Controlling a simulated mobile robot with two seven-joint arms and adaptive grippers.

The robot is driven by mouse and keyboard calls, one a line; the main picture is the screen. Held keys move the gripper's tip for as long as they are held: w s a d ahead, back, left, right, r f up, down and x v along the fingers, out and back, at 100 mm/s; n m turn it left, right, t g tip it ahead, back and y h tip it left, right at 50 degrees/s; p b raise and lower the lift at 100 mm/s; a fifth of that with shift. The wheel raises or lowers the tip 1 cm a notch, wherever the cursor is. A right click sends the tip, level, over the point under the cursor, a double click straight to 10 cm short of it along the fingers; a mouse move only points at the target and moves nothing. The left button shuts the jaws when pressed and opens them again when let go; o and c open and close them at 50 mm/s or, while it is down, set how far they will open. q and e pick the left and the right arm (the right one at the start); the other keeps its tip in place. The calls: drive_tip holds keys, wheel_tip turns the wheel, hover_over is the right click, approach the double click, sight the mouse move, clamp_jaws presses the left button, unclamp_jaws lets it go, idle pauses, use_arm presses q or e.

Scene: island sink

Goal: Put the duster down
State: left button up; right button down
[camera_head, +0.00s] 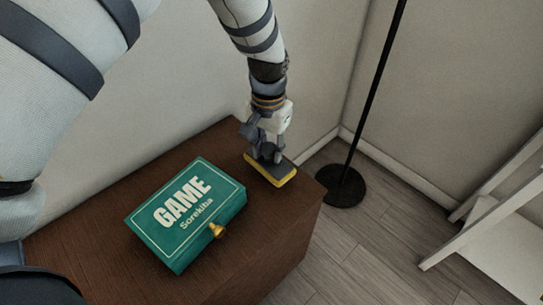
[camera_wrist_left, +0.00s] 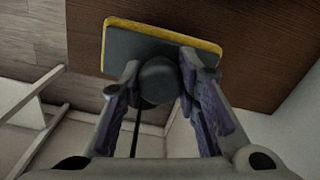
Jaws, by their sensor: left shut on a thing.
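The duster (camera_head: 272,172) is a flat dark block with a yellow edge. In the head view it lies at or just over the far right part of the brown cabinet top (camera_head: 215,150); I cannot tell whether it touches the wood. My left gripper (camera_head: 266,153) comes down from above and is shut on the duster's round dark knob. In the left wrist view the duster (camera_wrist_left: 125,40) shows at the top, with the knob between the two fingers of the left gripper (camera_wrist_left: 160,80). My right gripper is not in view.
A green game box (camera_head: 185,212) with a gold clasp (camera_head: 217,230) lies on the cabinet, left of the duster. A black pole on a round base (camera_head: 341,186) stands on the floor beyond the cabinet's right end. A white shelf (camera_head: 490,215) is at the right.

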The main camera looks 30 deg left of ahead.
sight(270, 158)
use_arm(q)
drive_tip(key=shift+w+f, duration=0.2)
drive_tip(key=shift+f, duration=1.65)
drive_tip(key=o, duration=1.1)
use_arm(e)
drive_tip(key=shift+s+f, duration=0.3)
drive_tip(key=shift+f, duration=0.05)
use_arm(q)
wheel_tip(270, 158, up, 12)
drive_tip(key=shift+r+p, duration=0.2)
drive_tip(key=shift+p, duration=0.3)
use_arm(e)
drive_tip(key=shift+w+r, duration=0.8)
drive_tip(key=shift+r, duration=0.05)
use_arm(q)
drive_tip(key=shift+s+f, duration=0.1)
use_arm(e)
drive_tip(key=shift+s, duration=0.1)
